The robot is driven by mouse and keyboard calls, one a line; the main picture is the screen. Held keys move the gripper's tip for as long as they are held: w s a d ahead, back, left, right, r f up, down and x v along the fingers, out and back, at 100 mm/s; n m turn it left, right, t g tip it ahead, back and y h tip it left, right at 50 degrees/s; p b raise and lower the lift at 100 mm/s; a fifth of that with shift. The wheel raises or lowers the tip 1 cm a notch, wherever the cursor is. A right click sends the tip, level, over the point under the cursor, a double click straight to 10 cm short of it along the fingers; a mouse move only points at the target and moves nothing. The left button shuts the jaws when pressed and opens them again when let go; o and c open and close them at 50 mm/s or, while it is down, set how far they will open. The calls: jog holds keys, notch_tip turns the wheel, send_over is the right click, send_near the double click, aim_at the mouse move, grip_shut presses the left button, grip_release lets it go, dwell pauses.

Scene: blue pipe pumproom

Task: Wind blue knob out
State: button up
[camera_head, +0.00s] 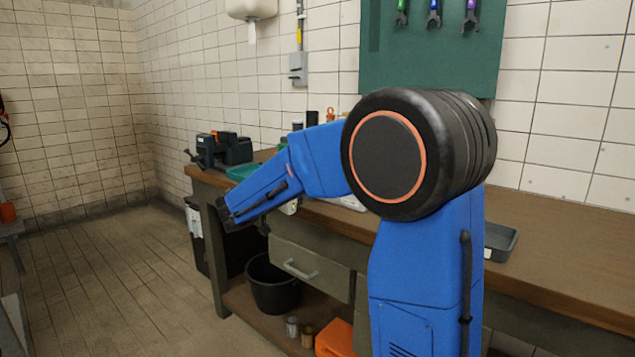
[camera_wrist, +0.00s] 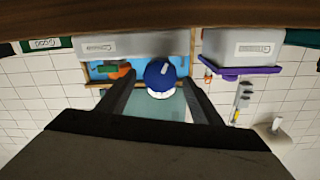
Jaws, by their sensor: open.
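A round blue knob (camera_wrist: 160,72) with a light mark on its face and a pale rim shows in the wrist view. It lies between the two dark fingers of my gripper (camera_wrist: 158,80), with a gap to each finger. My gripper is open, and I cannot tell how far the tips are from the knob in depth. What the knob is mounted on is mostly hidden. In the head view my blue arm reaches left over the bench, and its dark end (camera_head: 236,220) is by the bench's front left corner. I cannot make out the knob there.
A wooden bench (camera_head: 560,245) runs along the tiled wall, with a black vise (camera_head: 222,150) at its far left. A grey tray (camera_head: 501,241) lies on the right. A black bucket (camera_head: 272,285) stands below.

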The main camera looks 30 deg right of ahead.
jog(key=shift+x, duration=2.05)
jog(key=c, duration=1.1)
